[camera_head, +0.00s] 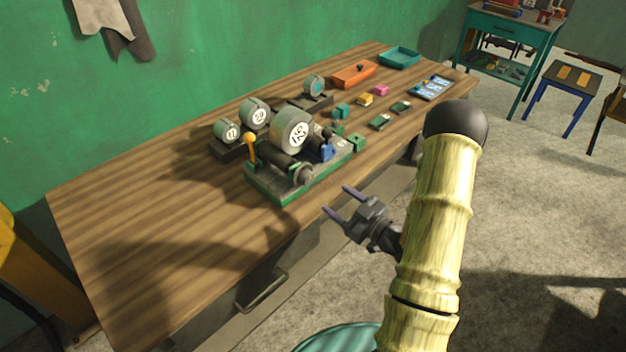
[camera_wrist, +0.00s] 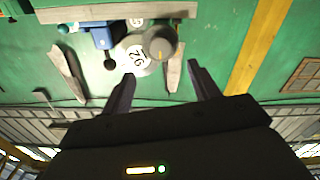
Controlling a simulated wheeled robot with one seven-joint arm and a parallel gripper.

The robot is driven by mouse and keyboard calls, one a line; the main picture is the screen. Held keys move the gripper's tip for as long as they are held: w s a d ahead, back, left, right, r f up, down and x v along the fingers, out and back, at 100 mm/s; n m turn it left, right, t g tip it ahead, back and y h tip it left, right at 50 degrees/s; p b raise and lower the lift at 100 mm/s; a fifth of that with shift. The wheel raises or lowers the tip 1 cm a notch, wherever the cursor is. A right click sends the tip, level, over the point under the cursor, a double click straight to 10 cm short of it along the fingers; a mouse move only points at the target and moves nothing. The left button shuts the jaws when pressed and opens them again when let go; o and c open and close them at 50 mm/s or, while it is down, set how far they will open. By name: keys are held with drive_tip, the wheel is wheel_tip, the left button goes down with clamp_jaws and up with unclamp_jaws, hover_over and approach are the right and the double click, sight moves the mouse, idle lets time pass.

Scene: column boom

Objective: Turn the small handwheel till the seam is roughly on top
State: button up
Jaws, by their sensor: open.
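The machine with a green base (camera_head: 290,195) stands at the table's front edge and carries a large grey drum with a number label (camera_head: 294,130). The small handwheel (camera_head: 303,174) looks like the dark grey round knob at its near end. In the wrist view the handwheel (camera_wrist: 160,42) sits in front of the drum and shows a short yellowish mark near its middle; I cannot tell surely whether this is the seam. My gripper (camera_head: 339,200) is open and empty, off the table's front edge, pointing at the machine. Its fingers (camera_wrist: 160,72) are apart from the handwheel.
An orange-knobbed lever (camera_head: 250,146) stands at the machine's left end. A blue part (camera_head: 327,151) sits on its right. Numbered drums (camera_head: 227,131) stand behind. Small blocks, an orange tray (camera_head: 354,75) and a teal tray (camera_head: 400,58) lie farther back. The table's left part is clear.

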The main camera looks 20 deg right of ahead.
sight(310, 181)
drive_tip(key=p+x, duration=0.2)
drive_tip(key=x, duration=0.8)
drive_tip(key=shift+w, duration=0.1)
drive_tip(key=c, duration=1)
